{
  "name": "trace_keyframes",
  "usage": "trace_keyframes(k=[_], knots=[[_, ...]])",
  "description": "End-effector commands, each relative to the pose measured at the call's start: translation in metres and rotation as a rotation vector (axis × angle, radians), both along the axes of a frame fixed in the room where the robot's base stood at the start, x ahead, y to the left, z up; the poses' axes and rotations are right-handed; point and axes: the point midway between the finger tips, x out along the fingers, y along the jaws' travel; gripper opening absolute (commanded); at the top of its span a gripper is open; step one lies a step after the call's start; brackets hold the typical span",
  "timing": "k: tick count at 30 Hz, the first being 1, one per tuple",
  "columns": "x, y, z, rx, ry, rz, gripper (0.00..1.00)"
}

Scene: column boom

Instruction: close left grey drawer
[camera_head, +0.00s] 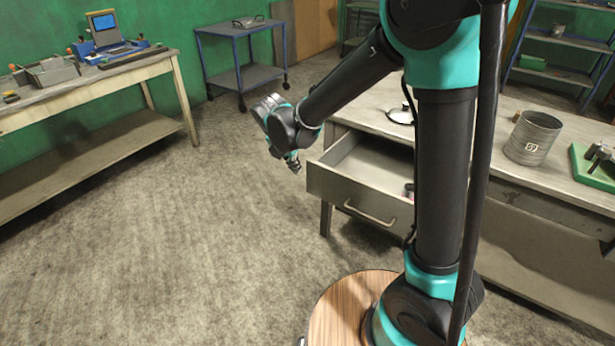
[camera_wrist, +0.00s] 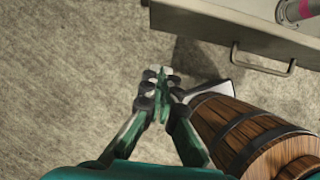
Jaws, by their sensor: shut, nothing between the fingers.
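The grey drawer (camera_head: 345,193) at the left end of the right-hand workbench is pulled out, with its inside showing. Its front has a bar handle (camera_head: 370,213). In the wrist view the drawer front (camera_wrist: 215,30) is at the upper right, with its handle (camera_wrist: 262,65) facing down the picture. My gripper (camera_head: 294,167) is beside the left front corner of the drawer, apart from the handle. In the wrist view my gripper (camera_wrist: 160,78) has its fingers together and empty, over the floor. My arm hides the drawer's right end in the head view.
The workbench (camera_head: 505,160) holds a metal can (camera_head: 533,137) and a green board (camera_head: 597,168). A pink and grey object (camera_wrist: 293,11) lies in the drawer. Another bench (camera_head: 100,83) stands at the left and a blue-framed cart (camera_head: 240,50) at the back. The floor left of the drawer is clear.

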Motion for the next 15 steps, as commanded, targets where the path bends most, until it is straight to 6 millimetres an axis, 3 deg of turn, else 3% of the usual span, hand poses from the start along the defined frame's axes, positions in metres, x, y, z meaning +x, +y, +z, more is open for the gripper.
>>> trace_keyframes(k=[5, 15], knots=[[0.004, 0.000, -0.012, -0.007, 0.002, 0.015, 0.00], [0.023, -0.011, -0.066, -0.006, 0.001, 0.013, 0.00]])
